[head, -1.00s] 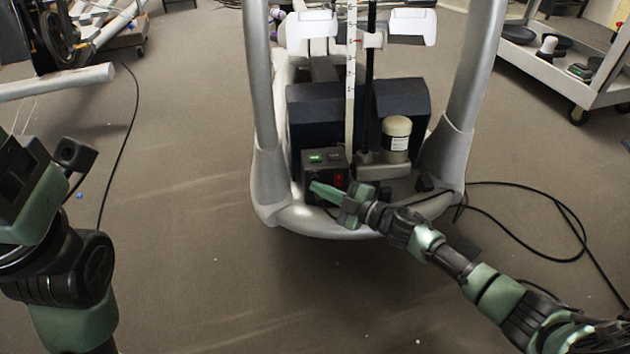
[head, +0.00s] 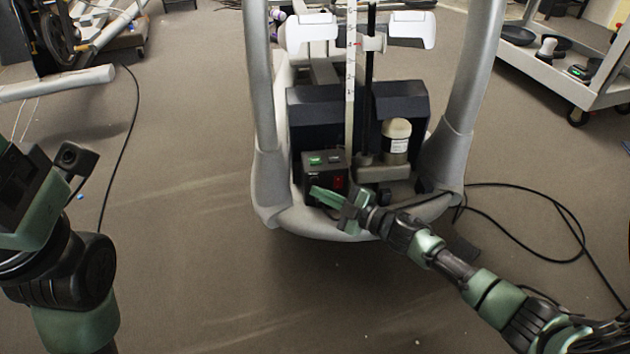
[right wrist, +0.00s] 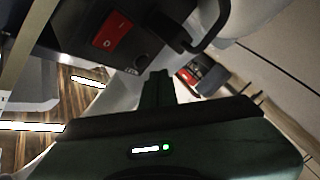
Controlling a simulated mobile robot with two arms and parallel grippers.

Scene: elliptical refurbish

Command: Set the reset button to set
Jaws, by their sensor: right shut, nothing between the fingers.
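A small dark control box (head: 312,172) sits low in the base of an elliptical machine. It has a lit green switch (head: 318,160) on top and a red switch (head: 338,182) on its front. The red switch also shows large in the right wrist view (right wrist: 118,34). I cannot read which position it is in. My right gripper (head: 318,194) is shut and empty, just in front of and below the box. In the right wrist view its fingertips (right wrist: 157,80) appear apart from the red switch. My left arm is at the left edge; its fingers do not show.
The machine's grey frame (head: 268,180) rises on both sides of the box. A pale bottle (head: 396,140) stands right of it. Black cables (head: 560,210) lie on the floor at right. A cart (head: 560,85) stands at upper right.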

